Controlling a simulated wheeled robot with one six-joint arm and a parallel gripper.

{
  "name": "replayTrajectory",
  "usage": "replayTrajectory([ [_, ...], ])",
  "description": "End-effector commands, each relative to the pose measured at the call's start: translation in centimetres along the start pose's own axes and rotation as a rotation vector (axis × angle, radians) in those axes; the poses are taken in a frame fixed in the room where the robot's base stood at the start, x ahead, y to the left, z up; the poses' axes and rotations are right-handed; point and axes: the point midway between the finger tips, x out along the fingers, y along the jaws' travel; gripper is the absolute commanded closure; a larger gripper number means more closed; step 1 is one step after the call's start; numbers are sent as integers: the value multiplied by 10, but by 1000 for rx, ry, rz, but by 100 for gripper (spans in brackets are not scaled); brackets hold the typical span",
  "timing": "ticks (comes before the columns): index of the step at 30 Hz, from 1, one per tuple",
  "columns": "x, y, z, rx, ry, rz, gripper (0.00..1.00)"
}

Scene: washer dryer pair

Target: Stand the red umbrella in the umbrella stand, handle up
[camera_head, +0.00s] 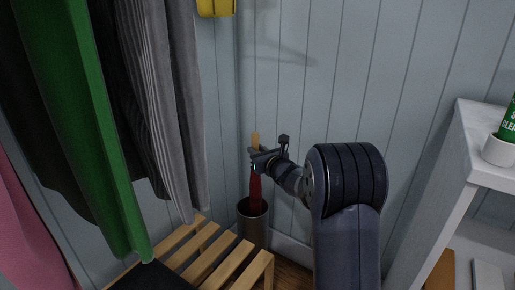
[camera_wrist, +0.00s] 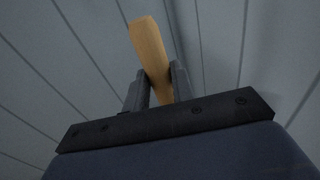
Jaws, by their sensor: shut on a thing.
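The red umbrella (camera_head: 255,192) stands close to upright, with its wooden handle (camera_head: 255,140) up. Its lower part goes down inside the rim of the dark cylindrical umbrella stand (camera_head: 252,230). The tip is hidden inside the stand, so I cannot tell if it touches the bottom. My gripper (camera_head: 258,163) is shut on the umbrella around the lower part of the handle, above the stand. In the wrist view, the wooden handle (camera_wrist: 150,45) sticks up between the two fingers (camera_wrist: 157,88).
A slatted wooden bench (camera_head: 205,255) is left of the stand. Green, black and grey clothes (camera_head: 180,100) hang at the left. A panelled wall (camera_head: 300,90) is behind. A white shelf unit (camera_head: 490,130) with a green bottle (camera_head: 508,122) is at the right.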

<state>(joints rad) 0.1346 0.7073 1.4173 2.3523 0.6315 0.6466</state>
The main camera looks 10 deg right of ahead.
Motion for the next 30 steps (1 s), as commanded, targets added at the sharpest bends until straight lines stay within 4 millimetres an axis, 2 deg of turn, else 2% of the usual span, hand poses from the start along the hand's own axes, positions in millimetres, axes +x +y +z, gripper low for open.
replayTrajectory([
  [12, 3, 0, -35, 0, -2, 0, 99],
  [27, 3, 0, -43, -1, -3, 0, 99],
  [28, 3, 0, -43, -1, -3, 0, 74],
  [30, 3, 0, -43, 0, -3, 0, 69],
])
